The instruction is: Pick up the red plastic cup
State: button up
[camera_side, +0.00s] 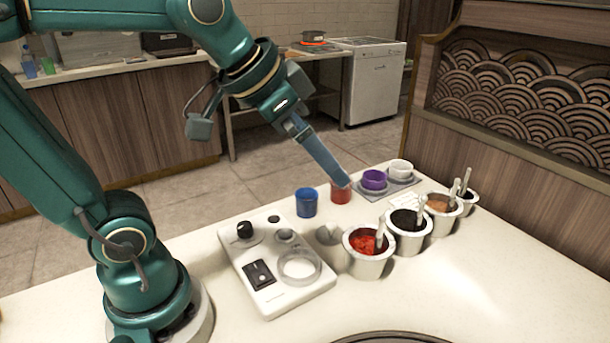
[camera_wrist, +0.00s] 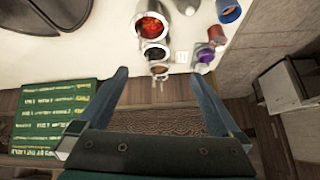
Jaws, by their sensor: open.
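The red plastic cup (camera_side: 340,195) stands upright on the white counter, between a blue cup (camera_side: 306,203) and a purple cup (camera_side: 374,180). In the wrist view the red cup (camera_wrist: 216,36) is near the upper right, beyond and to the right of the right finger's tip. My gripper (camera_side: 345,182) slants down, and its tip overlaps the red cup's rim in the side view; I cannot tell the gap there. In the wrist view my gripper (camera_wrist: 158,74) has its two fingers wide apart, with nothing held between them.
Behind the red cup, the purple cup and a white cup (camera_side: 400,168) are on a grey tray (camera_side: 407,183). Metal sauce wells with spoons, including one of red sauce (camera_side: 369,265), stand to the right. A white appliance (camera_side: 265,262) sits in front. The front right counter is clear.

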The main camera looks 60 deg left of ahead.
jog(key=w+a, duration=0.2)
jog(key=w, duration=0.4)
jog(key=n+g, duration=0.1)
jog(key=g, duration=0.1)
send_over(340, 190)
jog(key=shift+y, duration=0.3)
jog(key=f, duration=0.6)
jog(key=w+f, duration=0.1)
jog(key=f, duration=0.3)
jog(key=shift+d, duration=0.35)
jog(key=shift+n+g, duration=0.4)
jog(key=shift+n, duration=0.3)
jog(key=a+f, duration=0.1)
jog(key=f, duration=0.1)
jog(key=a+f, duration=0.1)
jog(key=f, duration=0.3)
jog(key=shift+s+a, duration=0.4)
jog(key=shift+x, duration=2.2)
jog(key=shift+w, duration=0.1)
jog(key=shift+c, duration=0.3)
jog(key=shift+r, duration=0.1)
jog(key=c, duration=1.3)
